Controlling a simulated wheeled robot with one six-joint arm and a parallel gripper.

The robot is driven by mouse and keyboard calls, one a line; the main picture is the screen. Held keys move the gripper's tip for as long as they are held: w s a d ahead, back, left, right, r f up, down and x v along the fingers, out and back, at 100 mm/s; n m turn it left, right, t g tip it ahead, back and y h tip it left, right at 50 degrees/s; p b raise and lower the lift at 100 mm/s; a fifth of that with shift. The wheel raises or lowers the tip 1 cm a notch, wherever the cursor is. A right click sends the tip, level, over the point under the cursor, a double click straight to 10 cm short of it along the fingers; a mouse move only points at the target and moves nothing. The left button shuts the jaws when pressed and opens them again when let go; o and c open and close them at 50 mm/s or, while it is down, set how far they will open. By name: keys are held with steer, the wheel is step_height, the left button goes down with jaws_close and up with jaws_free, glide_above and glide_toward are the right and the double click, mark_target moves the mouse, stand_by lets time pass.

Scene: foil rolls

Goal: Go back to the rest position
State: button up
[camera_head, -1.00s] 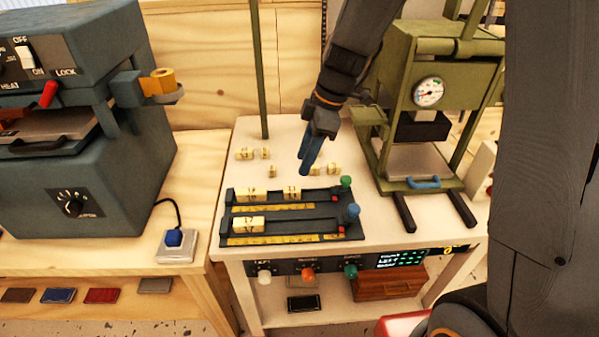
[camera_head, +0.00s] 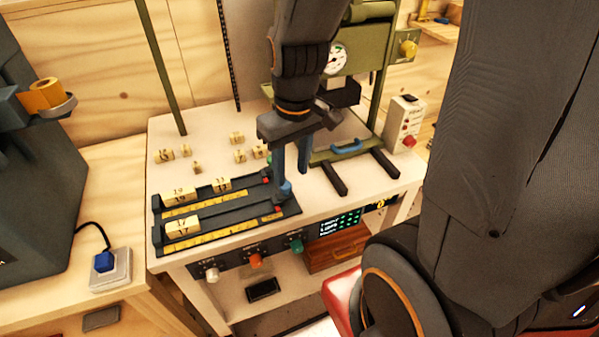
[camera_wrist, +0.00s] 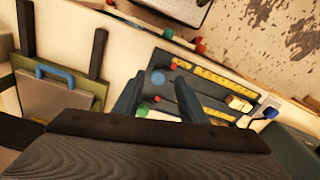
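My gripper (camera_head: 290,176) has two blue fingers set apart with nothing between them. It hangs above the right end of the dark composing racks on the white table (camera_head: 385,190). In the wrist view my gripper (camera_wrist: 157,90) shows a finger on each side of the blue knob (camera_wrist: 157,78), with the racks behind. From these views I cannot tell how high the fingers are above the racks.
The front rack (camera_head: 240,233) holds a yellow block (camera_head: 183,227); the back rack holds two more. Several loose blocks lie behind. A green press (camera_head: 360,55) and a grey control box (camera_head: 404,122) stand to the right. A dark machine (camera_head: 35,180) is at left.

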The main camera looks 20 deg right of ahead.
steer(key=s+m, duration=0.1)
steer(key=s+d+m, duration=0.1)
steer(key=shift+s+f+m, duration=0.1)
steer(key=shift+f+m, duration=0.1)
steer(key=shift+m, duration=0.1)
